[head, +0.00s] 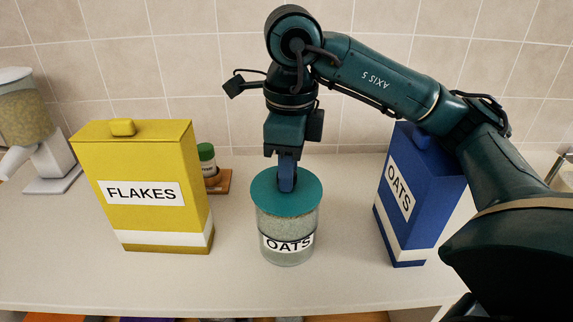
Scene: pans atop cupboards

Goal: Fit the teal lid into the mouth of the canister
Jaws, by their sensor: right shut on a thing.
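The clear canister (287,242) with an OATS label stands upright on the counter, filled with pale oats. The teal lid (265,201) sits over the canister's mouth and looks about level. I cannot tell whether it is seated in the mouth or just above it, as its rim hides the mouth. My right gripper (287,184) points straight down over the canister and is shut on the lid at its middle; the gripper hides the lid's handle. My left gripper is not in view.
A yellow FLAKES box (145,220) stands left of the canister. A blue OATS box (410,215) stands right, close to my right arm. A green-capped jar (207,158) and a grain dispenser (22,115) stand behind. The counter (330,285) in front is clear.

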